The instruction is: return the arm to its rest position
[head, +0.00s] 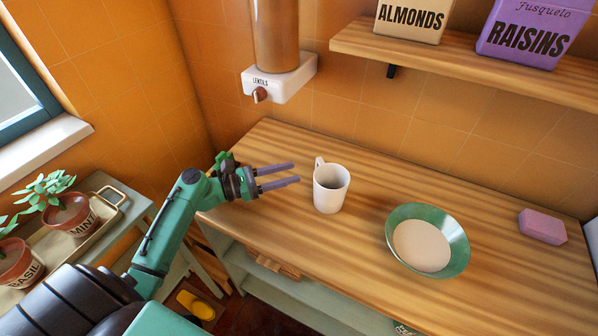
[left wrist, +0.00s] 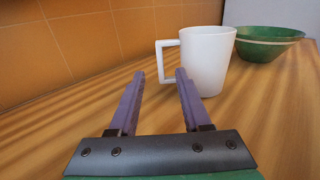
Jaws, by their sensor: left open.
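My left gripper (head: 297,173) reaches in from the left over the wooden counter. Its two purple fingers are apart with nothing between them; they also show in the left wrist view (left wrist: 160,76). A white mug (head: 331,189) stands upright on the counter just right of the fingertips, apart from them in the head view. In the left wrist view the mug (left wrist: 207,58) stands beyond the fingers, a little right of centre, with its handle toward the left. My right gripper is in neither view.
A green bowl (head: 458,226) with pale contents and a pink block (head: 542,227) are on the counter (head: 290,235). A lentils dispenser (head: 283,80) hangs on the wall. A shelf (head: 460,62) holds almonds and raisins packages. Potted herbs stand on a tray (head: 100,228) at left.

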